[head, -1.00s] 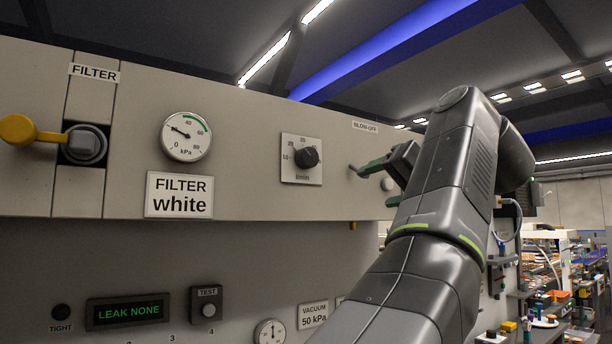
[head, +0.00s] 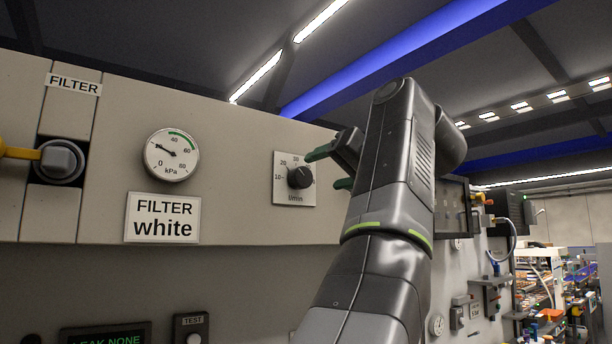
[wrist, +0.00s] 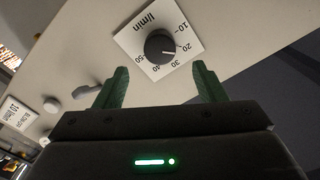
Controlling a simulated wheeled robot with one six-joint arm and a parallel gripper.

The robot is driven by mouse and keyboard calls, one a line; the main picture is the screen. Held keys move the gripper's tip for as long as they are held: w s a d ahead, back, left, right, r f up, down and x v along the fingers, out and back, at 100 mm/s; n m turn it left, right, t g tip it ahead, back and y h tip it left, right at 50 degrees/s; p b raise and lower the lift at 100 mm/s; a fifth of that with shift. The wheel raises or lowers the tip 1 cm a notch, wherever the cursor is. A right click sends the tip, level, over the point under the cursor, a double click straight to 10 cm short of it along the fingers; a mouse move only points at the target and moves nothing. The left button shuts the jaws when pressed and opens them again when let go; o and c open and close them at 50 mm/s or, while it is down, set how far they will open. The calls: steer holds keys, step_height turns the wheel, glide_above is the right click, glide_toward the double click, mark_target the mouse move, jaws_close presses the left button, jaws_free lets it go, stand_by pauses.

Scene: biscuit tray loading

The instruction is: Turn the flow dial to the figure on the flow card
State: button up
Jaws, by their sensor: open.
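The flow dial (head: 299,178) is a dark round knob on a pale square l/min plate on the grey panel. In the wrist view the dial (wrist: 160,46) shows figures from 10 to 50, and its pale mark seems to point between 20 and 30, nearer 20. My gripper (head: 322,170) has green fingers, spread and empty, just right of the dial. In the wrist view my gripper (wrist: 160,72) has the dial beyond its tips, roughly centred between them and not touched. A card (wrist: 18,112), upside down at the left, seems to read 10 l/min.
A grey lever (wrist: 87,91) sticks out from the panel beside my gripper. The kPa gauge (head: 171,155), the FILTER white card (head: 162,217) and a yellow-handled filter knob (head: 60,161) are left of the dial. The panel between gauge and dial is clear.

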mark_target(305, 178)
steer(key=p+x, duration=0.1)
steer(key=x, duration=0.7)
steer(key=shift+p, duration=0.35)
steer(key=c, duration=1)
steer(key=shift+o, duration=0.2)
steer(key=shift+n, duration=0.3)
steer(key=n+b, duration=0.1)
steer(key=n, duration=0.3)
steer(key=shift+f+n, duration=0.1)
steer(key=shift+n, duration=0.2)
steer(key=shift+n+b, duration=0.45)
steer(key=shift+n, duration=1.35)
